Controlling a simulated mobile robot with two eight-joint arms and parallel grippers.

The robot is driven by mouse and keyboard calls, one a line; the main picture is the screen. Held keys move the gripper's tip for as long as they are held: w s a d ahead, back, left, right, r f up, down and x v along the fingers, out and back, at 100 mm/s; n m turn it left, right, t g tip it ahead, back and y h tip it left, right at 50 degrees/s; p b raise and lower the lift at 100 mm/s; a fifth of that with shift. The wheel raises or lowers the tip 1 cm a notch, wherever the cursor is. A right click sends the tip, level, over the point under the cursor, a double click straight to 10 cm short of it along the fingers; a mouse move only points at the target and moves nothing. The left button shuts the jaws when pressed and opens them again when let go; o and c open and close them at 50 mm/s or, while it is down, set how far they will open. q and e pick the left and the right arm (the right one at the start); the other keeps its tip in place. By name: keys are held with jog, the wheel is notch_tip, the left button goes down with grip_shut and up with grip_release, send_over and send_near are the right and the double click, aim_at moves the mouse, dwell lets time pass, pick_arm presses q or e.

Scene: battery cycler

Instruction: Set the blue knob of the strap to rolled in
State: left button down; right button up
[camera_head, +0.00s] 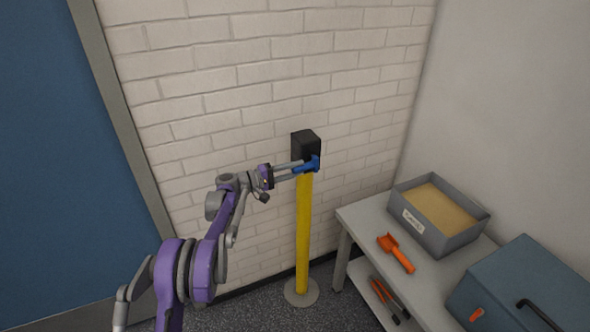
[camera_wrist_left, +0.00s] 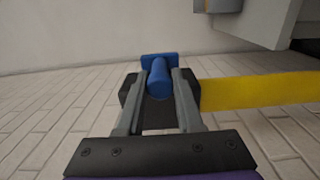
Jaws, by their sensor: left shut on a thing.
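The blue knob (camera_head: 313,164) sits at the front of a black box (camera_head: 304,143) on the white brick wall. A yellow strap (camera_head: 303,235) runs straight down from the box to a round grey disc (camera_head: 301,293) on the floor. My left gripper (camera_head: 303,168) is shut on the blue knob. In the left wrist view the knob (camera_wrist_left: 159,76) shows between the two fingers, with its wider blue end beyond the fingertips. The yellow strap (camera_wrist_left: 260,90) leads off to the right there. My right gripper is not in view.
A light grey table (camera_head: 375,222) stands right of the strap, with a grey bin (camera_head: 460,239) of sand-coloured material, an orange scoop (camera_head: 397,253) and a blue-grey box (camera_head: 530,285). Tools lie on its lower shelf. Floor around the disc is clear.

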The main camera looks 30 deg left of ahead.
pick_arm(q)
jog(key=shift+a+r, duration=0.1)
jog(key=shift+a, duration=0.15)
jog(key=c, duration=0.8)
grip_release()
jog(key=shift+w, duration=0.1)
jog(key=shift+o, duration=1.2)
jog(key=v, duration=1)
jog(key=shift+s+a, duration=0.25)
jog(key=shift+s, duration=0.05)
